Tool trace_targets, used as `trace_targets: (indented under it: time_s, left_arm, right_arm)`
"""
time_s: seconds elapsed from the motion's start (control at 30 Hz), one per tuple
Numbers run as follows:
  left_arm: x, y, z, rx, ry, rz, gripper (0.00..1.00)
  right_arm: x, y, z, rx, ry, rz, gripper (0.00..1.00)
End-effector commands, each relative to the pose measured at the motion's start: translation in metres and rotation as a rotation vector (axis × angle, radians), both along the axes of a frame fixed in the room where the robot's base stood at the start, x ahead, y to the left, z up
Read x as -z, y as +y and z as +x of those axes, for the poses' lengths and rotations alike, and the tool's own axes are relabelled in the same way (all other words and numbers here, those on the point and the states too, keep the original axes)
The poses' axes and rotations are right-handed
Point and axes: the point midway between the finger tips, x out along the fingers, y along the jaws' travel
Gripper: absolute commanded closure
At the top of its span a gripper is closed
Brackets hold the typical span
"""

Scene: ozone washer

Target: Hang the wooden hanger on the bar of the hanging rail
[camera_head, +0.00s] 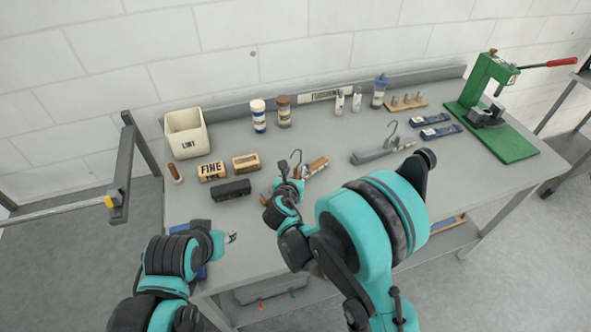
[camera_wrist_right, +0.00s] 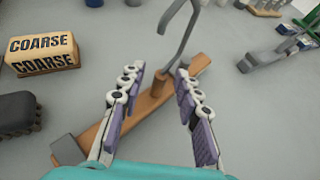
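The wooden hanger (camera_head: 317,166) lies on the grey table, with its metal hook pointing up and back. In the right wrist view the orange-brown hanger (camera_wrist_right: 136,118) runs diagonally below the fingers, its hook (camera_wrist_right: 181,28) beyond them. My right gripper (camera_wrist_right: 160,98) is open over the hanger, with the hanger's neck between the spread fingertips; no contact is clear. In the head view the right gripper (camera_head: 284,186) partly hides the hanger. My left gripper (camera_head: 231,238) is near the table's front left; its finger opening is too small to judge. A dark rail frame (camera_head: 124,170) with a light bar (camera_head: 55,212) stands left.
A grey hanger (camera_head: 383,152) lies right of the wooden one. A black block (camera_head: 231,190), FINE block (camera_head: 211,171) and COARSE block (camera_wrist_right: 42,53) lie left. A white bin (camera_head: 186,133) and bottles stand behind. A green press (camera_head: 490,95) stands far right.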

Motion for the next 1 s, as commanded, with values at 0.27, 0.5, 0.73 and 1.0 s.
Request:
trace_targets:
  time_s: [0.27, 0.5, 0.73, 1.0]
  left_arm:
    - [-0.013, 0.0, 0.0, 0.0, 0.0, 0.0, 0.61]
    - [-0.018, 0.0, 0.0, 0.0, 0.0, 0.0, 0.61]
    - [-0.019, 0.0, 0.0, 0.0, 0.0, 0.0, 0.61]
    - [-0.019, 0.0, 0.0, 0.0, 0.0, 0.0, 0.61]
  right_arm:
    - [-0.029, 0.009, -0.057, -0.004, 0.001, 0.0, 0.67]
    - [-0.043, 0.014, -0.087, -0.002, 0.001, 0.0, 0.67]
    - [-0.045, 0.013, -0.092, 0.004, 0.001, 0.005, 0.67]
    - [-0.066, -0.053, -0.104, 0.33, 0.051, 0.472, 0.67]
